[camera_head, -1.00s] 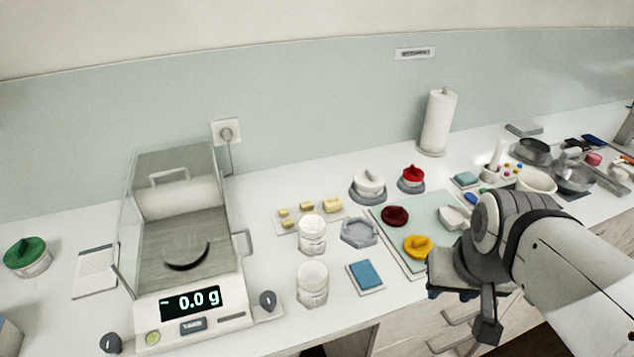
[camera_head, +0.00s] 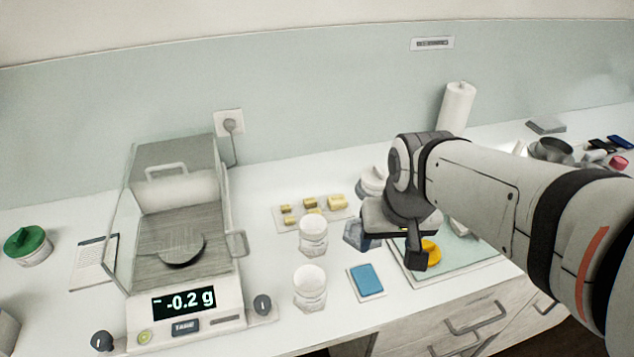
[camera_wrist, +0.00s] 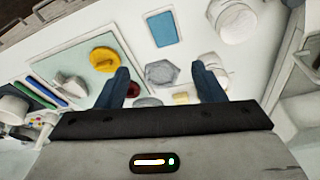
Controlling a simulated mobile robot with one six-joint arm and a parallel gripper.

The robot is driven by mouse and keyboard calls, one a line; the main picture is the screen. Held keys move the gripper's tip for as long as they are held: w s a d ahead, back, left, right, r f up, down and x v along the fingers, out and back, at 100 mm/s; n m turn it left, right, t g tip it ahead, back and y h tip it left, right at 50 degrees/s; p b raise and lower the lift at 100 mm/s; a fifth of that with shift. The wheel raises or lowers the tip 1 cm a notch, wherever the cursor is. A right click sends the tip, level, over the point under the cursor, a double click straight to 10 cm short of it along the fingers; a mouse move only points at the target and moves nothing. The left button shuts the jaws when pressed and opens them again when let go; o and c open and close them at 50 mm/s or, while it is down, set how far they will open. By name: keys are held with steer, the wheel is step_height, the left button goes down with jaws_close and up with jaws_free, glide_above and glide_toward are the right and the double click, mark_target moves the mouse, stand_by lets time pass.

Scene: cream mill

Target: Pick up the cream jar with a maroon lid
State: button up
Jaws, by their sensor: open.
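The maroon lid (camera_wrist: 134,90) shows in the wrist view just inside my left-hand finger, partly covered by it. The jar body under this lid is hidden. In the head view my arm and gripper cover the jar completely. My gripper (camera_wrist: 161,70) is open and empty, with its two blue fingers spread above the counter. In the head view my gripper (camera_head: 392,242) hangs over the left side of the pale green mat (camera_head: 478,252).
A yellow lid (camera_wrist: 104,58) lies close to the maroon one. A grey hexagonal dish (camera_wrist: 162,73) shows between my fingers. Two white-lidded jars (camera_head: 313,232) (camera_head: 309,283) and a blue pad (camera_head: 367,280) stand left. The scale (camera_head: 180,270) reads -0.2 g.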

mark_target(313, 235)
steer(key=o, duration=0.5)
steer(key=shift+n+g, duration=0.6)
steer(key=shift+n, duration=0.1)
steer(key=w+a, duration=0.1)
steer(key=w, duration=0.2)
steer(key=w+a+f+p, duration=0.1)
steer(key=w+a, duration=0.1)
steer(key=w, duration=0.1)
steer(key=w+a+f, duration=0.1)
steer(key=w+a, duration=0.1)
steer(key=w, duration=0.1)
steer(key=shift+f+p, duration=0.15)
steer(key=shift+p, duration=0.15)
steer(key=shift+n+g, duration=0.7)
steer(key=w+a+f, duration=0.3)
steer(key=a+f, duration=0.1)
steer(key=w+a+f+p, duration=0.1)
steer(key=w+a+f, duration=0.2)
steer(key=w+a, duration=0.1)
steer(key=shift+w+f+p, duration=0.2)
steer(key=shift+f+p, duration=0.1)
steer(key=shift+f, duration=0.1)
steer(key=shift+s+f+p, duration=0.2)
steer(key=shift+f+p, duration=0.9)
steer(key=shift+f, duration=2.85)
